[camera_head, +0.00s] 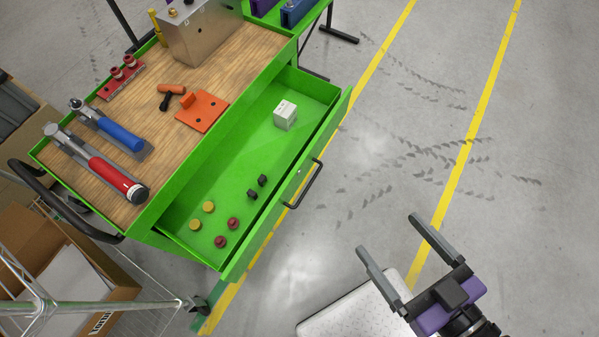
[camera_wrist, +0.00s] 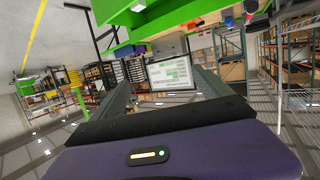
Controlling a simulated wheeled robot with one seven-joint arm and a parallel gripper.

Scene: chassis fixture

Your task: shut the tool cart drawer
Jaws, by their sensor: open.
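The green tool cart (camera_head: 160,215) stands at the left in the head view, with a wooden top. Its drawer (camera_head: 335,112) is pulled well out toward the right. A black bar handle (camera_head: 305,185) is on the drawer's front. Inside the drawer lie a white box (camera_head: 285,115), black pieces, and small yellow and dark red round pieces. My gripper (camera_head: 397,245) is open and empty, to the lower right of the handle and apart from it. In the wrist view, green surfaces (camera_wrist: 165,25) show at the top, beyond the gripper; I cannot tell which part they are.
A cardboard box (camera_head: 115,290) and a wire rack (camera_head: 50,307) stand at lower left. The grey floor (camera_head: 470,200) right of the drawer is clear.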

